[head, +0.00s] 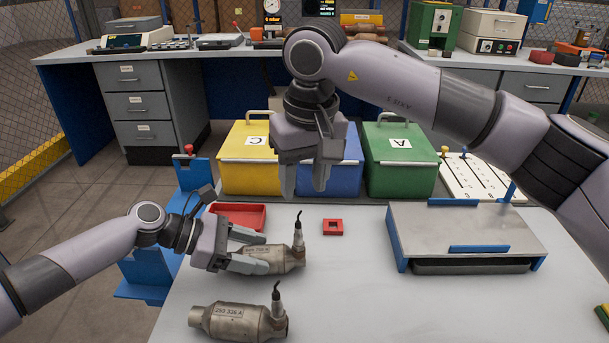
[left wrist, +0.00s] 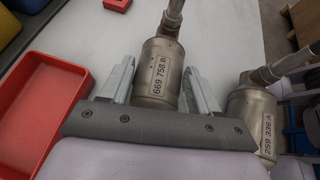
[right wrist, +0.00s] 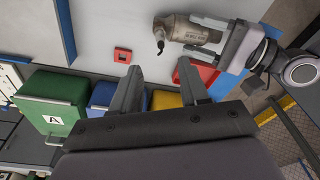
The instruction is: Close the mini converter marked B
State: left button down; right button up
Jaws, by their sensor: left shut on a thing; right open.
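The metal converter marked B (head: 285,258) lies at the left of the light table, with a sensor and cable standing up from its right end. Its label "669 758 B" reads in the left wrist view (left wrist: 160,78). My left gripper (head: 260,252) is shut on its body, one finger on each side. The converter marked A (head: 240,322) lies apart, nearer the front. My right gripper (head: 305,188) is open and empty, pointing down in front of the blue bin (head: 345,178). The blue bin's label is hidden behind my right gripper.
A yellow bin C (head: 250,173) and a green bin A (head: 400,175) flank the blue bin, lids down. A red tray (head: 256,210), a small red block (head: 333,227) and a grey flat-topped fixture (head: 470,228) are on the table. The table's middle front is clear.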

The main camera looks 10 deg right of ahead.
aim_at(299, 224)
jog(key=shift+s+r+n, duration=0.1)
jog(key=shift+r+n, duration=0.05)
jog(key=shift+n, duration=1.15)
jog(key=f, duration=0.4)
jog(key=w+f, duration=0.1)
jog(key=f, duration=0.7)
jog(key=shift+w+a, duration=0.3)
jog(key=shift+a, duration=0.05)
